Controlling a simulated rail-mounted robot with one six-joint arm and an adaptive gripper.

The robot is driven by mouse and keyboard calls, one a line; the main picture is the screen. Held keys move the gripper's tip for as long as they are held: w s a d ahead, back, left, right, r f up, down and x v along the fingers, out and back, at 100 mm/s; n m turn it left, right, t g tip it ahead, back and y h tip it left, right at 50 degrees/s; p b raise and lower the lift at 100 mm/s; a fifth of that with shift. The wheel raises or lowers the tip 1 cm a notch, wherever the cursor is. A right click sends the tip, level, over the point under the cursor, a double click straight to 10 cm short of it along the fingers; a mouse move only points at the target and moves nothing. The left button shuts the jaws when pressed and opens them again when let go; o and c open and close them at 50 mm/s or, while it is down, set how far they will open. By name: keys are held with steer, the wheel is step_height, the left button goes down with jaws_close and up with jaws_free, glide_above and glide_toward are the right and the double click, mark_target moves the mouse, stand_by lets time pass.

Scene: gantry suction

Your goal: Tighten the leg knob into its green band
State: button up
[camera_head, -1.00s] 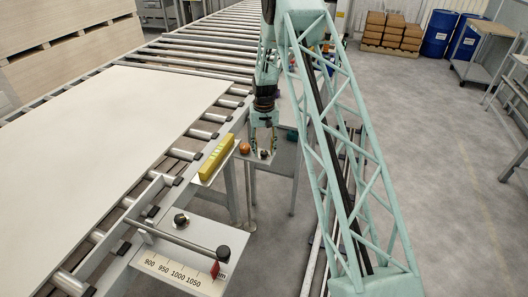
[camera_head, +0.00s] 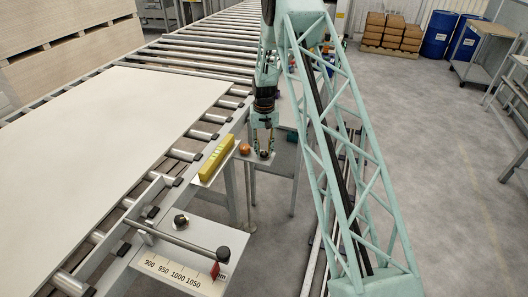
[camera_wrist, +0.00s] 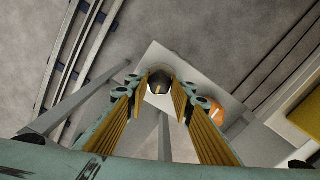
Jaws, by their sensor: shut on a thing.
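The leg knob (camera_wrist: 160,83) is dark and round, with a pale mark on its top, and sits on a small grey plate (camera_wrist: 182,65) in the wrist view. My gripper (camera_wrist: 162,88) has its yellow-padded fingers shut on the knob, one on each side. In the head view my gripper (camera_head: 265,151) points down at this plate beside the conveyor, and the knob is mostly hidden between the fingertips. I cannot make out a green band in either view.
An orange round part (camera_head: 245,149) sits close left of my gripper. A yellow level-like block (camera_head: 216,158) lies along the conveyor's edge. A scale plate (camera_head: 180,272), a stop rod and another black knob (camera_head: 181,220) are nearer. A large white board (camera_head: 110,130) covers the rollers.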

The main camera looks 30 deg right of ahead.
mark_target(264, 153)
steer(key=shift+m, duration=0.3)
steer(key=shift+m+p, duration=0.35)
steer(key=shift+m, duration=2.25)
steer(key=o, duration=0.8)
steer(key=shift+o, duration=0.2)
steer(key=shift+r, duration=0.2)
step_height(264, 153, up, 12)
steer(key=shift+f, duration=0.2)
